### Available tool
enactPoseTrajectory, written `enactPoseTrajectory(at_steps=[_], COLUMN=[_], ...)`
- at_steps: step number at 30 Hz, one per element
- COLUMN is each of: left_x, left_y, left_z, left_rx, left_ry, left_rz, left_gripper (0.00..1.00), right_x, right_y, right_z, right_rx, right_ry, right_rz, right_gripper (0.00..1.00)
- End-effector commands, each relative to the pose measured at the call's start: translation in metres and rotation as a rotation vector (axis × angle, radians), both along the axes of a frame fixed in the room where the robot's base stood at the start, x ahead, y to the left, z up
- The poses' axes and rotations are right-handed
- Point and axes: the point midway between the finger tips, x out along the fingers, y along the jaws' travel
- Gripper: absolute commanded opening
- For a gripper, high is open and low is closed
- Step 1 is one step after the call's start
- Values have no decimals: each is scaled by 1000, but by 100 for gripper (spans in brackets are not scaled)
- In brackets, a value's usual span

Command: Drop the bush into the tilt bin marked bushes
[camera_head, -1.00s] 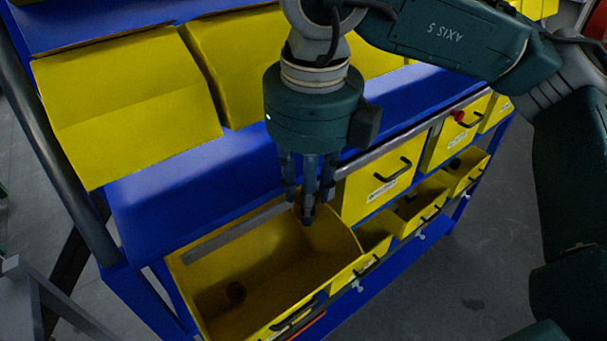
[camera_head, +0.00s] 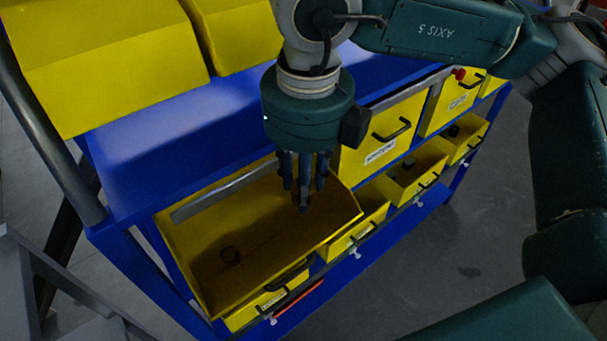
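I cannot read that bin's label. My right gripper (camera_head: 303,192) comes in from the right and points down over the right part of this bin. Its dark fingers stand apart, and I see nothing held between them. My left gripper is not in view.
More open yellow bins (camera_head: 412,173) run along the lower row to the right. Closed labelled bins (camera_head: 372,143) sit above them. A blue shelf (camera_head: 180,140) and large yellow bins (camera_head: 95,70) are behind. Grey floor (camera_head: 450,275) is free at the right.

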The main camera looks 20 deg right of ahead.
Motion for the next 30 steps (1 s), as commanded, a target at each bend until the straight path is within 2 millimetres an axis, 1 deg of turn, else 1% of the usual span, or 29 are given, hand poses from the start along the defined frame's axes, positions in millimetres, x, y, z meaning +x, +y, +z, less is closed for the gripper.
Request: enactPoseTrajectory(at_steps=[6,7,10,18,22,26,30], left_x=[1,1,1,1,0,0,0], left_y=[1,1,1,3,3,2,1], left_z=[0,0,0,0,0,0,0], left_rx=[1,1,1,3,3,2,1], left_ry=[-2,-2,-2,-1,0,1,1], left_rz=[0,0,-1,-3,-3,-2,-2], left_gripper=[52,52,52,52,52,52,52], right_x=[0,0,0,0,0,-1,-4], right_y=[0,0,0,0,0,0,1], right_z=[0,0,0,0,7,27,58], right_rx=[0,1,1,0,1,2,3], right_ry=[0,0,0,0,-1,-4,-4], right_rz=[0,0,0,0,-1,-1,-1], right_gripper=[3,32,52,52,52,52,52])
